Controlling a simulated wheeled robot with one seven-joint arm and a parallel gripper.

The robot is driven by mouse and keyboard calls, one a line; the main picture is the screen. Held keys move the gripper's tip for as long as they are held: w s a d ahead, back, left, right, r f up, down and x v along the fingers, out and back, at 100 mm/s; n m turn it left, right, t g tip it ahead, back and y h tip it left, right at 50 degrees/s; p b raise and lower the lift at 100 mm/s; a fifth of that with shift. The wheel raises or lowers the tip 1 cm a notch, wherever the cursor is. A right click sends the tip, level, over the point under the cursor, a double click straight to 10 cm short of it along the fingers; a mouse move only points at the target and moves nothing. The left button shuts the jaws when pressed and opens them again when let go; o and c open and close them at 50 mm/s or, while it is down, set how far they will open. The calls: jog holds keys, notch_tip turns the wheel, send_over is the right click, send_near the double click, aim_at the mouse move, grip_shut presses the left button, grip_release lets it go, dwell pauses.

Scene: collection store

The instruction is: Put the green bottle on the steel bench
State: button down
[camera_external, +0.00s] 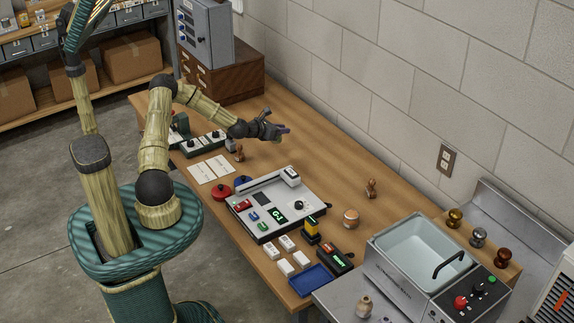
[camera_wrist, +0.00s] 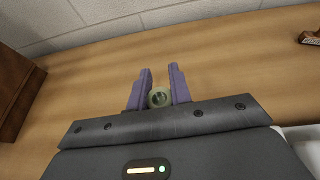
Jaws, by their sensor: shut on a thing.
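My gripper (camera_external: 284,130) is over the far part of the wooden table, at the end of my outstretched arm. In the wrist view its two purple fingers (camera_wrist: 160,80) are shut on a small, pale green round thing, the green bottle (camera_wrist: 159,99), seen end-on between them. In the external view the bottle is too small or hidden to make out at the gripper. The steel bench (camera_external: 338,294) is at the lower right, well apart from the gripper.
On the bench stand a steel basin unit (camera_external: 420,256) and a small beige bottle (camera_external: 365,306). The wooden table (camera_external: 325,165) carries a control panel (camera_external: 270,208), a blue tray (camera_external: 310,280), wooden stamps and white blocks. A drawer cabinet (camera_external: 225,80) stands at the back.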

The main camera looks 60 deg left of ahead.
notch_tip(320, 180, up, 26)
jog(key=w+d+m+h+p, duration=0.2)
jog(key=w+d+h+p, duration=0.1)
jog(key=d, duration=0.9)
jog(key=w+d+m+h+p, duration=0.2)
jog(key=d+p, duration=0.2)
jog(key=d, duration=0.9)
jog(key=s+d+m+g+h+p, duration=0.1)
jog(key=s+d+m+h+p, duration=0.1)
jog(key=d, duration=0.9)
jog(key=s+d+m+g+h+p, duration=0.2)
jog(key=d+p, duration=0.1)
jog(key=d, duration=0.7)
jog(key=s+d+m+g+h+p, duration=0.6)
jog(key=s+d+p, duration=0.3)
jog(key=s+d, duration=2.05)
notch_tip(320, 180, down, 11)
jog(key=w+d+m+y, duration=0.1)
jog(key=shift+w+d+f, duration=0.15)
jog(key=shift+w+f, duration=0.05)
jog(key=shift+w, duration=0.15)
